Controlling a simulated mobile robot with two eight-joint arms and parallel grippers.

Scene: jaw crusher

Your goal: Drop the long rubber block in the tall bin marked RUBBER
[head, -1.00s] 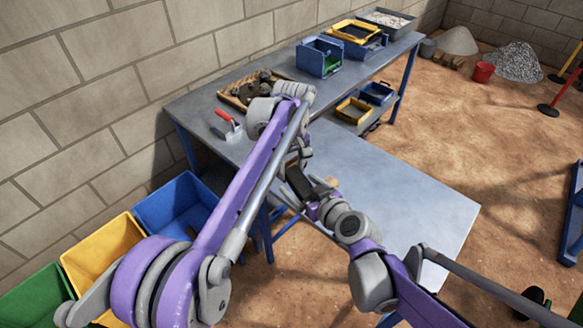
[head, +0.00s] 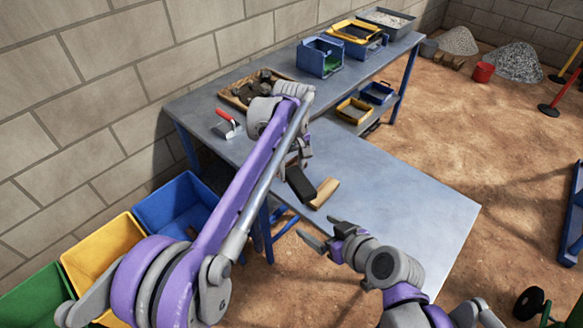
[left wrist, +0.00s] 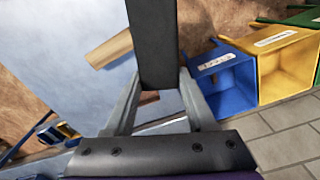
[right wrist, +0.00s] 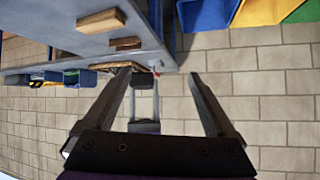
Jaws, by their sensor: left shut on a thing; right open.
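The long rubber block is black. My left gripper (left wrist: 160,82) is shut on it, and the block (left wrist: 154,35) stretches away between the fingers. In the head view the block (head: 300,186) hangs over the table edge, below the left gripper (head: 296,163). My right gripper (head: 322,243) is open and empty, apart from the block, towards the front. Blue (head: 178,207), yellow (head: 103,250) and green (head: 35,298) bins stand in a row at the lower left. The blue and yellow bins carry labels too small to read.
A wooden piece (head: 324,193) lies on the grey table (head: 400,200) near the block. A trowel (head: 228,125), a tray of dark lumps (head: 250,88) and a blue box (head: 319,57) stand on the bench behind. My left arm crosses in front of the bins.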

